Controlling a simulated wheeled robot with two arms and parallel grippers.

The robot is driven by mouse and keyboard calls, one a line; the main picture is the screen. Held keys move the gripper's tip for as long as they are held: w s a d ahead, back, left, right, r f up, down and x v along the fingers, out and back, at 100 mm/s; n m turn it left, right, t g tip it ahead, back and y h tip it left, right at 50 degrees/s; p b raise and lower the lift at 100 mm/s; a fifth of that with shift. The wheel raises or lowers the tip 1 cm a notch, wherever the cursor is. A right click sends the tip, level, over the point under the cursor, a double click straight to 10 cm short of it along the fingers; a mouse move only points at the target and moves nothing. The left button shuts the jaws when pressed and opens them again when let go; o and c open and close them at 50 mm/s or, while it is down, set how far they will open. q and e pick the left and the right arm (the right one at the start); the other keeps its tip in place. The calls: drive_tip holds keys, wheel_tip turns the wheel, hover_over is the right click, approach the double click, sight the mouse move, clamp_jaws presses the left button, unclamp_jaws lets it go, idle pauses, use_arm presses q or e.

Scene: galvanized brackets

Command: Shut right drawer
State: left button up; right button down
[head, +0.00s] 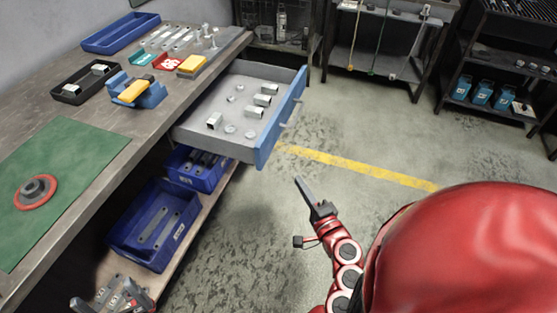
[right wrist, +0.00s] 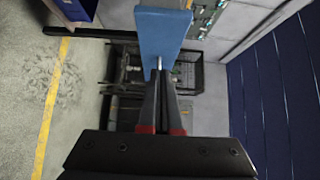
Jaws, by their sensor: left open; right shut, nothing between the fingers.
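The right drawer (head: 222,140) is pulled well out from under the workbench. My left gripper (head: 110,296) is open and empty at the bottom left, partly cut off by the frame edge.
The workbench (head: 110,165) carries a green mat (head: 60,185), trays and yellow-and-blue parts. Blue bins (head: 115,240) stand on the shelf below. The floor (head: 265,230) right of the drawer is clear, with a yellow line (head: 360,168). Racks stand at the back.

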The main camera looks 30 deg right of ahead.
sight(189, 136)
drive_tip(key=shift+w+a+p, duration=0.3)
drive_tip(key=shift+w+p, duration=0.25)
drive_tip(key=shift+w, duration=1.55)
drive_tip(key=shift+w+a+p, duration=0.25)
drive_tip(key=shift+w+p, duration=0.25)
drive_tip(key=shift+w, duration=1.6)
drive_tip(key=shift+w+a+p, duration=0.3)
drive_tip(key=shift+w+p, duration=0.25)
drive_tip(key=shift+w, duration=1.55)
drive_tip(key=shift+w+a, duration=0.1)
drive_tip(key=w+a+b, duration=0.2)
drive_tip(key=w+a, duration=0.4)
drive_tip(key=w, duration=0.1)
drive_tip(key=w+a+b, duration=0.3)
drive_tip(key=w+a, duration=0.3)
drive_tip(key=w, duration=0.1)
drive_tip(key=w+a+b, duration=0.2)
drive_tip(key=w+a, duration=0.4)
drive_tip(key=w, duration=0.1)
drive_tip(key=shift+w+a+f+b, duration=0.1)
drive_tip(key=shift+w+a+b, duration=0.1)
drive_tip(key=shift+b, duration=0.2)
drive_tip(key=shift+w, duration=0.15)
drive_tip(key=shift+a, duration=0.15)
drive_tip(key=shift+a+r, duration=0.1)
drive_tip(key=shift+r, duration=0.1)
